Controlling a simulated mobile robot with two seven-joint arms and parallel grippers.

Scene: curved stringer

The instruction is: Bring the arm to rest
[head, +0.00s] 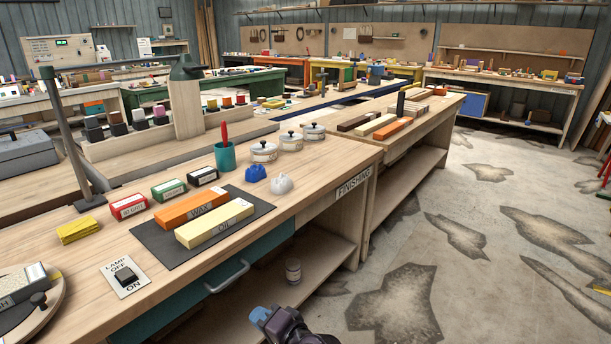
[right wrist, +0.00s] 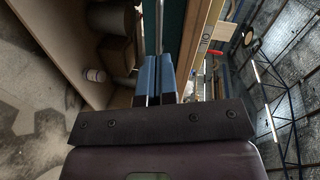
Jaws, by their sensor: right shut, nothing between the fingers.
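My right gripper (head: 262,315) shows at the bottom middle of the head view, in front of the finishing bench (head: 300,215) and below its top. In the right wrist view its blue fingers (right wrist: 155,78) are together, with nothing between them. The gripper appears apart from the bench and from the drawer handle (head: 227,277). The handle bar also shows in the right wrist view (right wrist: 159,25), beyond the fingertips. My left gripper is not in either view.
On the bench top are a dark mat (head: 155,245) with an orange and a pale block, a lamp switch plate (head: 126,278), a teal cup (head: 225,157) and lidded jars (head: 264,151). A small jar (head: 293,271) stands on the lower shelf. Open floor (head: 480,240) lies to the right.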

